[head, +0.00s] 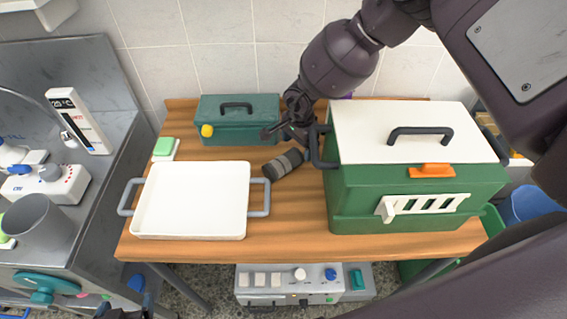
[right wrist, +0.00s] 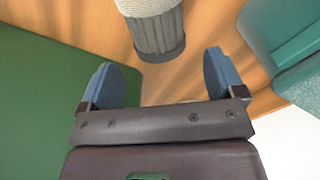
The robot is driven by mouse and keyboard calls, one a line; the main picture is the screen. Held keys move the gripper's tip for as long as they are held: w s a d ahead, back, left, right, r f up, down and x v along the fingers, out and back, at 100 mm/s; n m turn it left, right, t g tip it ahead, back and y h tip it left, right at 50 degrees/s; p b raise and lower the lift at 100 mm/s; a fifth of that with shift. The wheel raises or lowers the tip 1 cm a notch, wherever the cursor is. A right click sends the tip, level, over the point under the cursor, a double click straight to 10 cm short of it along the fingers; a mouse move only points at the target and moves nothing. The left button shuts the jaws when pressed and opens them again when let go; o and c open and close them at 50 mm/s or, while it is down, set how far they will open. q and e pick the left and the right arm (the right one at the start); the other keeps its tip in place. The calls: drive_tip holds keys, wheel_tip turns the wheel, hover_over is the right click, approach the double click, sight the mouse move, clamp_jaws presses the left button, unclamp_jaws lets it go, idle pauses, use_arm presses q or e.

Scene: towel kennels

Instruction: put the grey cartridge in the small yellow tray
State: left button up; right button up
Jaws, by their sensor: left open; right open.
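The grey cartridge (head: 285,162) is a dark grey cylinder with a lighter band, lying on the wooden table between the white tray and the green kennel. It also shows in the right wrist view (right wrist: 157,35), just beyond the fingertips. My right gripper (head: 290,132) is over the table just behind the cartridge. Its blue-tipped fingers (right wrist: 163,80) are open and empty, apart from the cartridge. My left gripper (head: 125,298) is open, low at the bottom left edge and only partly in view. I cannot make out a small yellow tray.
A large white tray (head: 193,165) with grey handles stands left of the cartridge. The green kennel (head: 350,200) with a white top stands close on the right. A teal toolbox (head: 240,128) stands behind. A green sponge (head: 164,146) is at the table's left. A metal counter (head: 90,170) adjoins the left.

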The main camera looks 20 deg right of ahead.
sight(297, 149)
drive_tip(key=shift+s+a+f, duration=0.1)
drive_tip(key=shift+a+f, duration=0.05)
drive_tip(key=shift+f, duration=1)
drive_tip(key=shift+a+f, duration=0.15)
drive_tip(key=shift+f, duration=0.95)
drive_tip(key=c, duration=1.1)
drive_tip(key=shift+c, duration=0.2)
drive_tip(key=shift+r, duration=0.15)
wheel_tip(297, 149, up, 20)
drive_tip(key=shift+b, duration=0.4)
